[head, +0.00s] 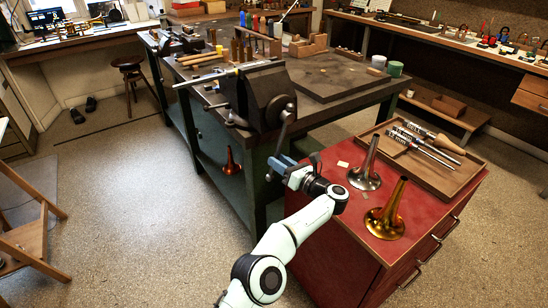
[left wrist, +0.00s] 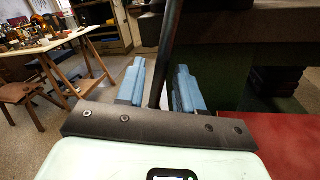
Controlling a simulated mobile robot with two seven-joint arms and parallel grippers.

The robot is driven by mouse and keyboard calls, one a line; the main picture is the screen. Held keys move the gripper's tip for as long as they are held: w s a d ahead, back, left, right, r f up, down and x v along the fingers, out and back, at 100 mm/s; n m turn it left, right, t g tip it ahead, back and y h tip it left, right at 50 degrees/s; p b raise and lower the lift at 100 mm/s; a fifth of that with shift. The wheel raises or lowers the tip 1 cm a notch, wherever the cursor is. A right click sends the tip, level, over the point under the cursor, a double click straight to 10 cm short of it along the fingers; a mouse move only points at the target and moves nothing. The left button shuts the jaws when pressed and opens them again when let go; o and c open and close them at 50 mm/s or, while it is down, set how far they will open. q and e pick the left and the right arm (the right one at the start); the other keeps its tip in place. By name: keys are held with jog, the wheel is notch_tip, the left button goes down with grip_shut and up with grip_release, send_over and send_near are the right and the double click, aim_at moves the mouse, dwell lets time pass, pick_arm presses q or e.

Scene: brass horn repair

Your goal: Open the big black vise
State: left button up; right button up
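The big black vise (head: 266,92) is mounted on the near corner of the dark workbench. Its handle (head: 283,128) hangs down at a slight tilt from the front of the vise. My left gripper (head: 279,166) is at the lower end of this handle. In the left wrist view, the dark handle bar (left wrist: 168,45) runs between the two blue fingers of my left gripper (left wrist: 157,86). The fingers stand apart, with narrow gaps seeming to show beside the bar. How far the vise jaws are apart is hard to tell. My right gripper is not in view.
A red cabinet (head: 345,208) stands close to the right of my left gripper. It carries a silver bell (head: 366,172), a brass bell (head: 388,215) and a wooden tool tray (head: 470,172). Another brass bell (head: 230,163) is on the workbench's lower shelf. Open floor lies to the left.

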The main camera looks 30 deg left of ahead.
pick_arm(q)
jog(key=v, duration=1)
jog(key=shift+d+p, duration=0.15)
jog(key=shift+p, duration=0.15)
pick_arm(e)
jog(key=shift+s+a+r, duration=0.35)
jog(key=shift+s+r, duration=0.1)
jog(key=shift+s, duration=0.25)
pick_arm(q)
jog(key=shift+s, duration=0.15)
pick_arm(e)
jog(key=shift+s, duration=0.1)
